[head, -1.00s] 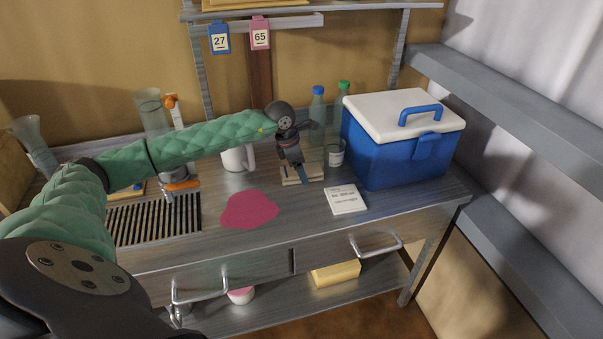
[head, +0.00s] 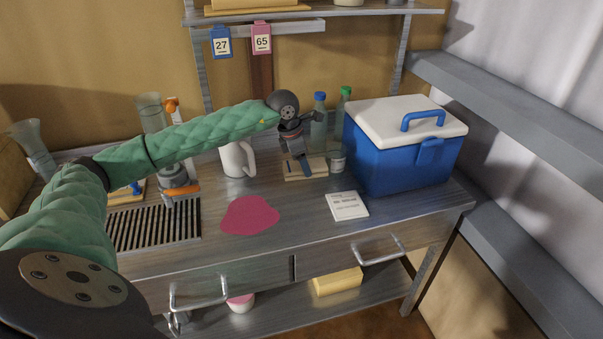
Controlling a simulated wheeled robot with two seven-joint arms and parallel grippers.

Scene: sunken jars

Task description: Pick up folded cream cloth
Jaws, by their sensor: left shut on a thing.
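The folded cream cloth (head: 317,166), a flat pale piece, is at the back middle of the metal counter, between the white mug and the glass jar. My left gripper (head: 302,164) reaches in from the left, points down and is shut on the cloth. The cloth appears raised a little above the counter; the gap under it is hard to see. The gripper hides part of the cloth. My right gripper is not in view.
A white mug (head: 235,160) stands close left of the cloth, a glass jar (head: 338,160) and bottles (head: 319,125) close right and behind. A blue cooler (head: 400,160) stands right. A white card (head: 347,206) and a pink patch (head: 249,215) lie in front. A drain grille (head: 150,228) is left.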

